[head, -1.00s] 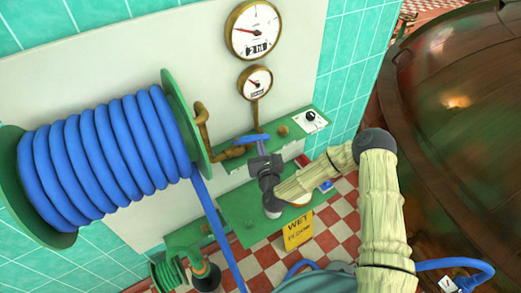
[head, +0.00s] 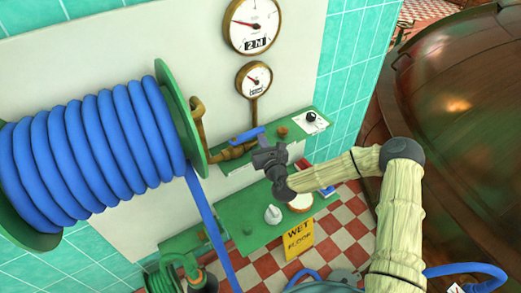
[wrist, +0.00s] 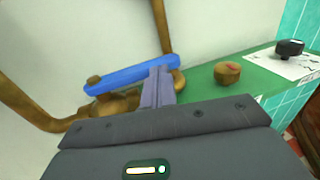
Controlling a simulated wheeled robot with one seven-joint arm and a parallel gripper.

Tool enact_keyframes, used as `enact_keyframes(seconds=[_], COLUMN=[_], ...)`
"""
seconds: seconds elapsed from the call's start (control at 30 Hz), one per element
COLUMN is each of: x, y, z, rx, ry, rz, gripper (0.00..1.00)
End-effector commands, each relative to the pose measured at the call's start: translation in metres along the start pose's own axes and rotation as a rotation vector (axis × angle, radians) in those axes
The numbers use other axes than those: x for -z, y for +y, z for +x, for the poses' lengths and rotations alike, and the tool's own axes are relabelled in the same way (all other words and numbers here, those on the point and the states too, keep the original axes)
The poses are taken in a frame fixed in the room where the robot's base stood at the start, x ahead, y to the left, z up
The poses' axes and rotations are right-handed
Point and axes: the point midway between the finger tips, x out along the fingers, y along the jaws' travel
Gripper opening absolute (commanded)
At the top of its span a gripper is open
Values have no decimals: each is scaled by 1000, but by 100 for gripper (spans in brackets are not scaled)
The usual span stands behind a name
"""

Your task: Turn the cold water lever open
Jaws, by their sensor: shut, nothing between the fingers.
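The blue lever (head: 247,135) sits on a brass valve (head: 237,151) on the pipe above the green shelf. In the wrist view the lever (wrist: 125,75) runs slantwise, its right end higher, with brass fittings behind and below it. My gripper (head: 264,148) is shut and empty, just below and right of the lever. In the wrist view the closed fingertips (wrist: 159,72) overlap the lever's right part. I cannot tell whether they touch it. The lever's lower edge there is partly hidden by the fingers.
A hose reel (head: 90,150) stands left of the valve. Two gauges (head: 252,25) are above. A brass knob (wrist: 227,73) and a black knob (wrist: 290,47) sit right on the shelf. A yellow wet floor sign (head: 299,239) stands below; a copper kettle (head: 460,130) fills the right.

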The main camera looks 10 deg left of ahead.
Motion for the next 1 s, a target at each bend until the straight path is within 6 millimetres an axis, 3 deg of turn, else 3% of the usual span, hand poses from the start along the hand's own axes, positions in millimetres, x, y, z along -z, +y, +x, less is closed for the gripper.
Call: enact_keyframes(seconds=[0.37,1.0], x=[0,-1], y=[-3,-31], z=[-13,-118], rx=[-4,-12], ry=[0,-3], rz=[3,3], gripper=[0,0])
